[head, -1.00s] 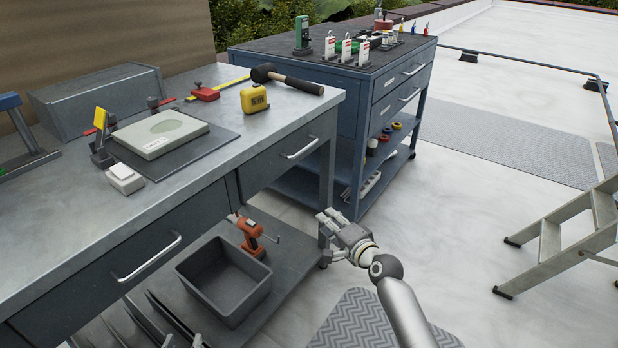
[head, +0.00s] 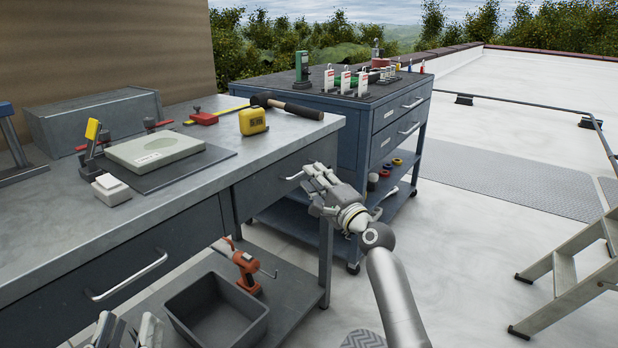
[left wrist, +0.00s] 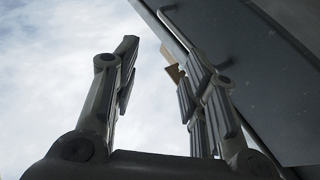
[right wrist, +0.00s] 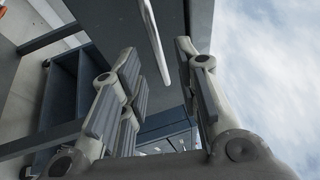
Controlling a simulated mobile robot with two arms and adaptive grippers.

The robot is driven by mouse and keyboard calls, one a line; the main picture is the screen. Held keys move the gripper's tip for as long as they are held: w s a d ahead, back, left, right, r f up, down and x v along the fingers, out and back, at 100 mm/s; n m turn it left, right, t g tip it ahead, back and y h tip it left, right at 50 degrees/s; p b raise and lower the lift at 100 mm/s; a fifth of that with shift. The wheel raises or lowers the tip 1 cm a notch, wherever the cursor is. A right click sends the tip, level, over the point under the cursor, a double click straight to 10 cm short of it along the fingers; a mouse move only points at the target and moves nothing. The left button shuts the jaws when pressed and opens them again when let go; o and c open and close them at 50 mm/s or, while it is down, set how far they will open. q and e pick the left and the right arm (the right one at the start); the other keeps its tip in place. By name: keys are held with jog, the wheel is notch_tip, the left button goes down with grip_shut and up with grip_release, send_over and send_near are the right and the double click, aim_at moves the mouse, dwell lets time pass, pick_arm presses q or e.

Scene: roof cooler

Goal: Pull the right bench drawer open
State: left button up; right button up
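The right bench drawer (head: 270,187) is a dark grey front under the steel bench top and looks shut. Its silver bar handle (head: 295,177) is partly hidden by my right gripper (head: 312,178). In the right wrist view the handle (right wrist: 155,40) runs in the gap between the open fingers of my right gripper (right wrist: 157,60), ahead of the tips; I cannot tell whether they touch. My left gripper (head: 127,331) is low in front of the left bench drawer (head: 105,287). In the left wrist view its fingers (left wrist: 150,62) are apart and empty.
The bench top (head: 215,160) carries a yellow tape measure (head: 253,121), a hammer (head: 290,106) and a stone-like slab (head: 155,149). A blue cart (head: 345,130) stands behind; a stepladder (head: 570,275) is at right.

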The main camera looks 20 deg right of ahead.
pick_arm(q)
jog(key=shift+s+r+t+h+b, duration=0.2)
jog(key=shift+s+r+t, duration=0.45)
jog(key=shift+r, duration=0.25)
jog(key=shift+s+r+t+h+b, duration=0.2)
jog(key=shift+s+r+t, duration=0.2)
jog(key=shift+r+t, duration=0.45)
pick_arm(e)
jog(key=shift+x, duration=1.55)
grip_shut()
